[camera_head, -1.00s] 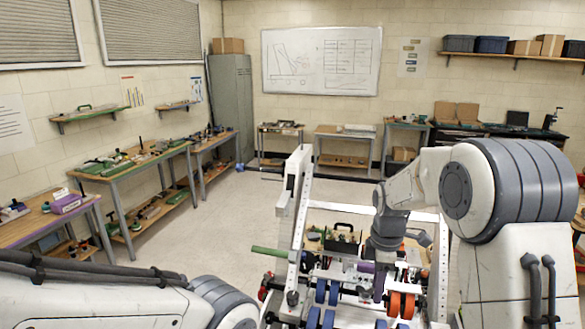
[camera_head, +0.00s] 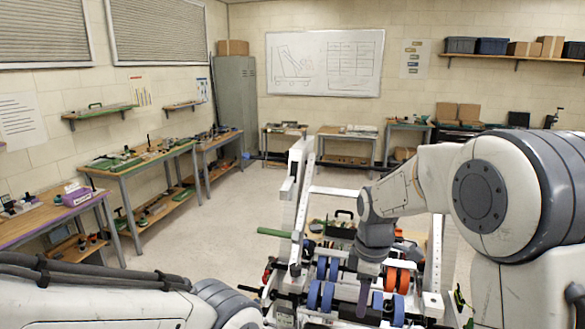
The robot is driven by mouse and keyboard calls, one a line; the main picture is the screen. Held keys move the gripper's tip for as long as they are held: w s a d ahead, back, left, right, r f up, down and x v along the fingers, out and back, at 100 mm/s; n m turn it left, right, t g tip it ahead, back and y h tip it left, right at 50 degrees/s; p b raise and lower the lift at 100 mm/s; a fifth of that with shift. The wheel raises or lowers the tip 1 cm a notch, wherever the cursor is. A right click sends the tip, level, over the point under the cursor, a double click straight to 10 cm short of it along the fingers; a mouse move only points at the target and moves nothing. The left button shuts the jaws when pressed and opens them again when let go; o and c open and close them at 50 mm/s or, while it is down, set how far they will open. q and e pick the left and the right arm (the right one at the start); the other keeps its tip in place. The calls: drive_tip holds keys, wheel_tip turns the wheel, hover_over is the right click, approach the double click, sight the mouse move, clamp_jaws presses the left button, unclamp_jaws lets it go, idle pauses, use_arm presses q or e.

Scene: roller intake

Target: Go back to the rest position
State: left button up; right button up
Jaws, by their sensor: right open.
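My right gripper (camera_head: 365,297) hangs from the right arm above the roller intake. Its grey wrist is clear, and its fingers point down in front of the rollers. It looks open, with nothing seen between the fingers. The roller intake (camera_head: 297,205) is a white frame in the lower middle, with blue wheels (camera_head: 314,294) and orange wheels (camera_head: 390,280). My right wrist and fingers hide part of its middle. My left arm lies along the lower left edge; its gripper is out of view.
Workbenches (camera_head: 110,174) with parts line the left wall. A grey cabinet (camera_head: 236,108) stands in the back left corner. More tables are at the back. The pale floor (camera_head: 215,225) between the left benches and the intake is clear. A green bar (camera_head: 274,233) juts left from the frame.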

drive_tip(key=s+a+f+m+b, duration=0.3)
drive_tip(key=s+a+f+b, duration=0.2)
drive_tip(key=s, duration=0.7)
drive_tip(key=s+a+f+m+b, duration=0.3)
drive_tip(key=s+a+f+b, duration=0.2)
drive_tip(key=s+f+b, duration=0.4)
drive_tip(key=s+b, duration=0.1)
drive_tip(key=s, duration=0.3)
drive_tip(key=shift+a+f+m+y, duration=0.15)
drive_tip(key=shift+f+m+y, duration=0.2)
drive_tip(key=shift+m+y, duration=0.05)
